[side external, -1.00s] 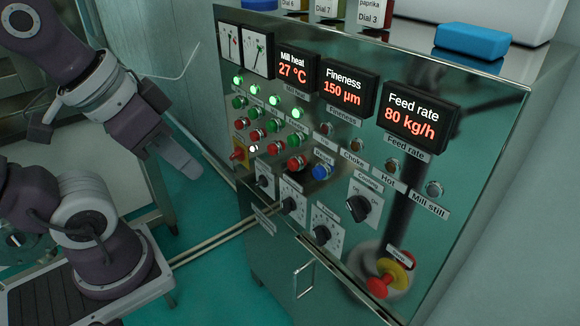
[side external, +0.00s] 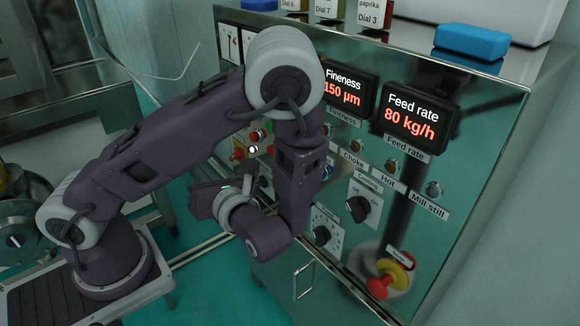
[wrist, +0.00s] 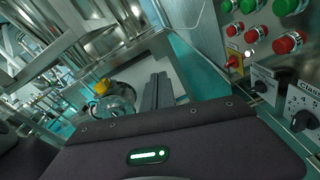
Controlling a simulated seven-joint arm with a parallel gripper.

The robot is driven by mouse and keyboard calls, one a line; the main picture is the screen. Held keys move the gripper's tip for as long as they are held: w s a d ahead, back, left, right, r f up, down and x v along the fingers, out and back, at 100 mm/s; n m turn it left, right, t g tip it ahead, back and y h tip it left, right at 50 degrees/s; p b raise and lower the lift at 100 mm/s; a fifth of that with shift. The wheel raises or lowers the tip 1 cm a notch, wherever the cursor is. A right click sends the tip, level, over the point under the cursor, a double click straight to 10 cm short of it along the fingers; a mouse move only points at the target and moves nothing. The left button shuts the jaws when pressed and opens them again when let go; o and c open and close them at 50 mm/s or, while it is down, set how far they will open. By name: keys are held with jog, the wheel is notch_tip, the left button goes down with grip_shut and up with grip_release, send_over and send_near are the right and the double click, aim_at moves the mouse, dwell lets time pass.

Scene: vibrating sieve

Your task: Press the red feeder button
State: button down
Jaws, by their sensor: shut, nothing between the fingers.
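Several round red buttons sit in a row on the steel control panel, below green ones. In the wrist view a near red button (wrist: 289,42) and another red button (wrist: 251,35) show at the upper right. One red button (side external: 257,135) shows in the side view; my arm hides others. Their labels are not readable, so I cannot tell which is the feeder's. My gripper (wrist: 159,88) is shut and empty, apart from the panel, with its fingers to the left of the buttons. In the side view it is low in front of the panel.
A red-and-yellow switch (wrist: 233,62) sits below the buttons beside a lit white lamp (wrist: 247,54). Dials (side external: 359,207) and a red mushroom button on a yellow base (side external: 381,286) are lower right on the panel. A blue block (side external: 471,41) lies on top.

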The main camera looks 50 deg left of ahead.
jog(key=w+d+f+m+t+h, duration=0.2)
jog(key=w+f+m+t, duration=0.5)
jog(key=m+t, duration=0.7)
jog(key=w+d+m, duration=0.1)
jog(key=m, duration=0.2)
jog(key=shift+w+d+f+m+t, duration=0.15)
jog(key=shift+d+f+m+t, duration=0.05)
jog(key=shift+f+m+t, duration=0.1)
jog(key=w, duration=0.8)
jog(key=shift+w, duration=0.4)
dwell(0.5)
jog(key=shift+w, duration=0.4)
